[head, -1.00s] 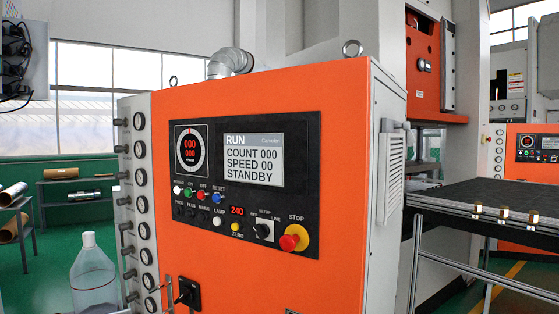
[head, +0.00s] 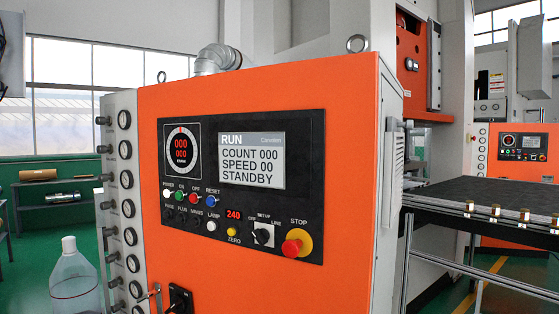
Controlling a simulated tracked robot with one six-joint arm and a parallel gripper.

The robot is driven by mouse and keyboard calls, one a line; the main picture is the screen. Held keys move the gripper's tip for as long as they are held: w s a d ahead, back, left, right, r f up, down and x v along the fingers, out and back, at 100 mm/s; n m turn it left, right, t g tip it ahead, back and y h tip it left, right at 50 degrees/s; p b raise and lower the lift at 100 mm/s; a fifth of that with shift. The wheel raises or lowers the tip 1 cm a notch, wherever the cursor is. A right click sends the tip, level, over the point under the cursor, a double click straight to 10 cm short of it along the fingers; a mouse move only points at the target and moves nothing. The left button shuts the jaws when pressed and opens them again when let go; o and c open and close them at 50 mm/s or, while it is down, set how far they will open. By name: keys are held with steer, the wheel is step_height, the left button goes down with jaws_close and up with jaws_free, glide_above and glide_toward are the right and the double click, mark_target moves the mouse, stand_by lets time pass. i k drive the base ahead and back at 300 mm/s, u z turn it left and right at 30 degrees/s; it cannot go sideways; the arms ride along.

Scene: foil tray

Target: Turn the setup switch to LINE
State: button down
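The setup switch (head: 263,236) is a small black rotary knob on a light square plate, low on the black control panel (head: 215,262) of the orange cabinet. Labels OFF, SETUP and LINE stand around it. The knob is too small to tell for certain which label it points at. The red STOP button (head: 292,246) on its yellow base sits just right of the switch. The display (head: 252,160) reads RUN, COUNT 000, SPEED 00, STANDBY. My gripper is not in view.
A column of gauges (head: 127,208) lines the cabinet's left edge. A key switch (head: 180,299) sits below the panel. A clear bottle (head: 75,280) stands at lower left. A dark table (head: 470,195) with a metal frame extends at right. Nothing blocks the panel.

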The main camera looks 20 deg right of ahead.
mark_target(261, 236)
steer(key=z, duration=1.1)
steer(key=k, duration=0.8)
steer(key=u, duration=1)
steer(key=i, duration=1)
steer(key=u, duration=0.1)
